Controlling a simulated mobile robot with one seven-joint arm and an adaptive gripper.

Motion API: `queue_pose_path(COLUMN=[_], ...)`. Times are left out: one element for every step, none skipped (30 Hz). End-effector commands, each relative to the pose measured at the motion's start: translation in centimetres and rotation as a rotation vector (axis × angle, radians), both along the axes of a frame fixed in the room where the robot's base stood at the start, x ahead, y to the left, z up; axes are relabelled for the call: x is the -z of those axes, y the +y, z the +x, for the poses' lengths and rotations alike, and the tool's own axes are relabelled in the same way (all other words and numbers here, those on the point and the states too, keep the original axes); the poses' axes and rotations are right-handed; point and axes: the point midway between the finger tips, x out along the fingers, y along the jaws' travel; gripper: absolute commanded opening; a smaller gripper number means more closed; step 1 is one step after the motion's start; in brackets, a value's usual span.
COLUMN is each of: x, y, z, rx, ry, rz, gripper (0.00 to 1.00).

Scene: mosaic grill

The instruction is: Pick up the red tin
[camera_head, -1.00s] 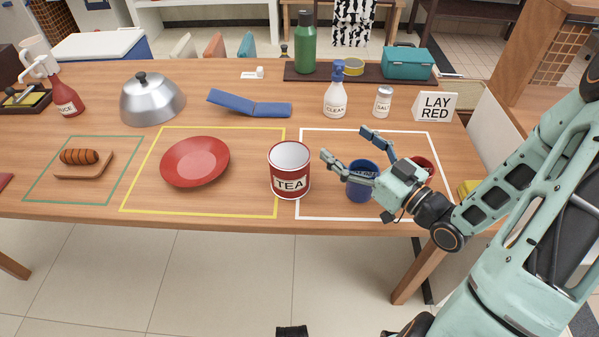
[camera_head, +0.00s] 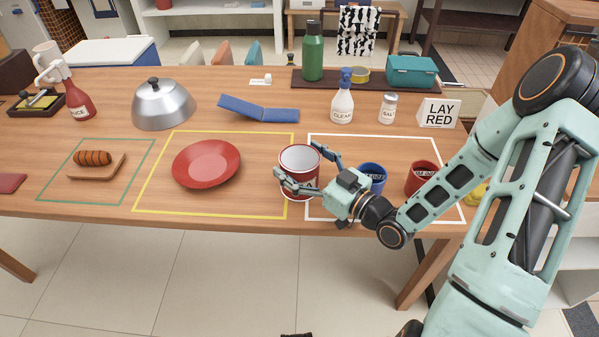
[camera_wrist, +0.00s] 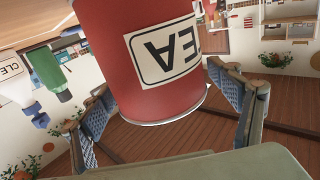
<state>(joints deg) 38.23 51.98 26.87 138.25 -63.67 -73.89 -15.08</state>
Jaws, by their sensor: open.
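The red tin (camera_head: 301,158), with a white top and a TEA label, stands upright on the table at the left edge of the white outline. My gripper (camera_head: 298,166) is open at the tin, with one finger in front of it and the other at its far right side. In the wrist view the tin (camera_wrist: 150,65) appears upside down and fills the upper middle. The open fingers (camera_wrist: 165,100) show on both sides of it, with gaps visible near the fingertips. Part of the label is hidden in the head view.
A blue mug (camera_head: 373,175) and a red mug (camera_head: 420,178) stand just right of my gripper. A red plate (camera_head: 206,163) lies to the left in the yellow outline.

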Motion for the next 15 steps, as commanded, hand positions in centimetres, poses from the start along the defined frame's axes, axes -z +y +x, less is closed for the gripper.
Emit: queue_pose_path(x=[0.0, -0.1, -0.1, -0.2, -0.3, -0.4, -0.5, -0.5, -0.4, -0.4, -0.5, -0.5, -0.5, -0.4, -0.4], y=[0.3, 0.4, 0.8, 1.1, 1.4, 1.9, 2.2, 2.5, 2.9, 3.2, 3.4, 3.6, 3.7, 3.7, 3.8], z=[0.2, 0.4, 0.7, 1.0, 1.3, 1.8, 2.1, 2.4, 2.8, 3.1, 3.3, 3.5, 3.6, 3.7, 3.8], rx=[-0.001, -0.002, -0.002, -0.002, -0.003, -0.003, -0.003, -0.003, -0.002, -0.002, -0.002, -0.002, -0.001, 0.0, 0.0], ry=[0.0, 0.0, -0.001, -0.001, -0.001, -0.002, -0.001, -0.001, 0.0, 0.0, -0.001, -0.001, -0.001, 0.0, 0.0], rz=[0.0, 0.0, -0.001, -0.001, 0.0, 0.001, 0.0, 0.0, 0.0, 0.0, 0.0, 0.0, -0.001, 0.0, 0.0], gripper=[0.83, 0.83, 0.83, 0.83, 0.83, 0.83, 0.83, 0.83, 0.83, 0.83, 0.83, 0.83, 0.83, 0.83, 0.83])
